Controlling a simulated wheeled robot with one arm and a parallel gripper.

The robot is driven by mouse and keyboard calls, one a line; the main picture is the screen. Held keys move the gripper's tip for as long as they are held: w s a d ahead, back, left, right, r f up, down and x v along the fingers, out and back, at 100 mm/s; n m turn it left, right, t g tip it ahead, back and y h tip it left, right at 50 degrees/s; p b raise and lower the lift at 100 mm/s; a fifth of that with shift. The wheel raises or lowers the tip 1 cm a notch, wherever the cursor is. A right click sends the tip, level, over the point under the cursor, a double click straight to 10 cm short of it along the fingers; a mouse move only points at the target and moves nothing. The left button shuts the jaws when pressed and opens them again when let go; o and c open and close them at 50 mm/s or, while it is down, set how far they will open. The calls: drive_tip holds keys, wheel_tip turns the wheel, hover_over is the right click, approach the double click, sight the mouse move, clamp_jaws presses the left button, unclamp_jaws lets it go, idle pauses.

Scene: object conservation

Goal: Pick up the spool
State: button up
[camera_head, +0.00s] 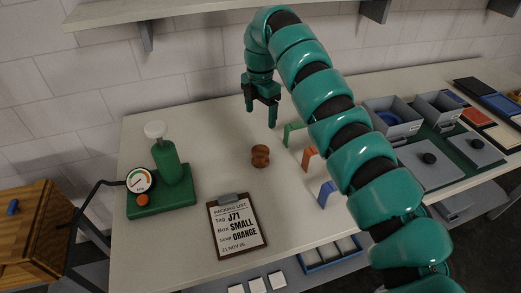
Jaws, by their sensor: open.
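The spool (260,156) is a small brown wooden piece with a narrowed waist. It stands on the pale worktable (190,125), left of the coloured brackets. My gripper (261,115) is open and empty, with its fingers pointing down. It appears above and behind the spool, toward the wall, and is apart from it. Nothing hides the spool.
A clipboard packing list (237,226) lies in front of the spool. A green press with a gauge (165,185) stands left. Green (293,131), orange (309,157) and blue (327,192) brackets stand right. Grey boxes (392,117) are further right. A shelf (150,12) overhangs the back.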

drive_tip(key=p, duration=0.4)
hover_over(261, 150)
drive_tip(key=f, duration=1)
drive_tip(key=shift+s+a+f, duration=0.1)
drive_tip(key=shift+s+f, duration=0.05)
drive_tip(key=shift+s, duration=0.2)
drive_tip(key=shift+w+f+p, duration=0.15)
drive_tip(key=shift+f+p, duration=0.45)
drive_tip(key=shift+f, duration=0.95)
drive_tip(key=shift+w+f+p, duration=0.1)
drive_tip(key=shift+f+p, duration=0.5)
drive_tip(key=shift+f, duration=0.95)
drive_tip(key=c, duration=1.1)
